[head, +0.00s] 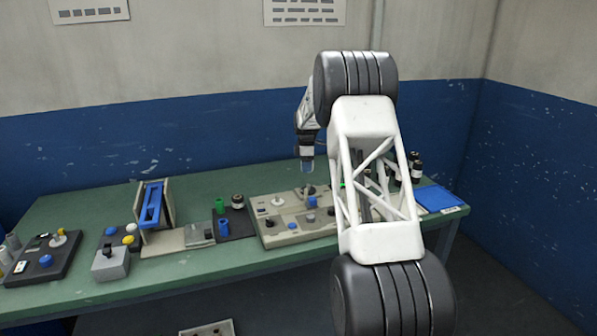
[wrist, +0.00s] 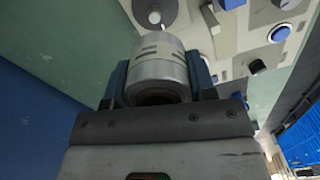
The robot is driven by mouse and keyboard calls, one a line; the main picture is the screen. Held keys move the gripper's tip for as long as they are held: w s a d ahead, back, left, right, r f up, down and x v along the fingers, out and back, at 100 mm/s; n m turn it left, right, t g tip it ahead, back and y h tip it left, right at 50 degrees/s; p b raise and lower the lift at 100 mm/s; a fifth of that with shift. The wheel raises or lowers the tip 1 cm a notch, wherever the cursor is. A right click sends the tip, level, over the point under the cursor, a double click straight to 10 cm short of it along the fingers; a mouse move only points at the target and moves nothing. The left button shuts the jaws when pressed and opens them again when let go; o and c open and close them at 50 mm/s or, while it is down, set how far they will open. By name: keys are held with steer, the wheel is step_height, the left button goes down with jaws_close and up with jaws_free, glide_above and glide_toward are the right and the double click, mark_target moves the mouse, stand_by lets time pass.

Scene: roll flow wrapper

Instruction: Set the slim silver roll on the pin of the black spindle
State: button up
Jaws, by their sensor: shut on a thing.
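My gripper (head: 307,166) hangs over the beige control panel in the head view. In the wrist view its two blue-grey fingers stand on either side of a silver roll (wrist: 158,68) and are shut on it. The roll has a banded, shiny side with dark slots, and its near end shows a dark hollow. In the head view the roll is too small to make out clearly. I cannot pick out the black spindle and its pin for certain in either view; my arm hides part of the bench on the right.
The beige panel (head: 270,233) carries knobs and blue buttons beneath my gripper. A blue-and-beige stand (head: 152,205) rises farther left. A blue tray (head: 440,198) lies at the right end of the green bench (head: 190,268).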

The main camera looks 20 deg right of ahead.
steer(key=shift+w+d+r, duration=0.1)
steer(key=shift+w+d, duration=0.1)
steer(key=shift+d, duration=0.2)
steer(key=shift+f, duration=2.55)
steer(key=shift+f, duration=2.15)
stand_by(1.7)
steer(key=o, duration=1.4)
steer(key=shift+r, duration=0.15)
